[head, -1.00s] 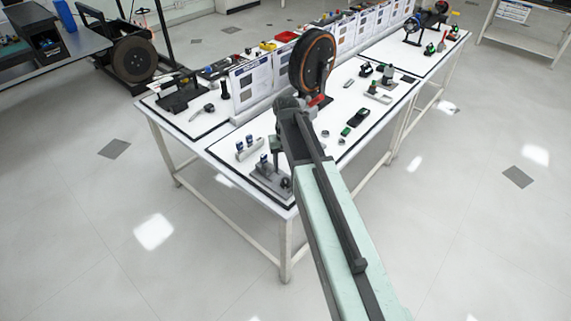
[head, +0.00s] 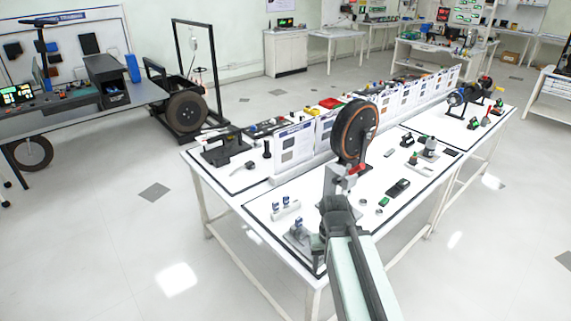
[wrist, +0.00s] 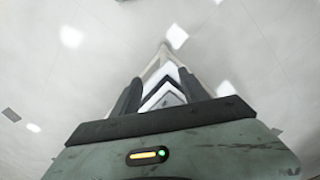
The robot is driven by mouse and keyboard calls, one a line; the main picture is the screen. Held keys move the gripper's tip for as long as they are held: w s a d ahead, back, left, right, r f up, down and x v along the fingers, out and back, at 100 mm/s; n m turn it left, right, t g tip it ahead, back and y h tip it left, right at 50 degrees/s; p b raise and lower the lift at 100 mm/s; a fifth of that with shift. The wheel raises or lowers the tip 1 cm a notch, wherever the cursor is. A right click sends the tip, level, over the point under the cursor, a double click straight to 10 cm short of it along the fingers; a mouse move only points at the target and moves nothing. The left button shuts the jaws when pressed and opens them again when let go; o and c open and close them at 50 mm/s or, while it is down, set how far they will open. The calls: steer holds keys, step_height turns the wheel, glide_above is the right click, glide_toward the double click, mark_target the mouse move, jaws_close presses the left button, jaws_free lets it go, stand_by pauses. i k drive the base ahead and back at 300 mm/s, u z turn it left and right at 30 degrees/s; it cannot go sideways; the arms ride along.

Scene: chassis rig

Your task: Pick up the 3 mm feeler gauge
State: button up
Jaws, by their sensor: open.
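My gripper (wrist: 160,78) shows in the wrist view as two dark fingers spread apart with nothing between them. Beyond them is a corner of the white table and the floor. In the head view my arm reaches over the near part of the white table (head: 240,187), and I cannot make out the fingers there. A small white block with blue-topped pieces (head: 285,206) stands near the table's left front edge. I cannot tell whether these are feeler gauges, and no 3 mm marking is readable. A grey fixture (head: 300,235) beside the arm is partly hidden by it.
A large dark wheel with an orange ring (head: 354,132) stands upright just beyond my arm. Display panels (head: 297,146) run along the table's middle. A dark handheld device (head: 398,187) and small rings lie to the right. Floor to the left (head: 110,230) is clear.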

mark_target(299, 224)
steer(key=u, duration=3.85)
steer(key=k, duration=1.6)
steer(key=z, duration=1)
steer(key=i, duration=1)
steer(key=u, duration=0.05)
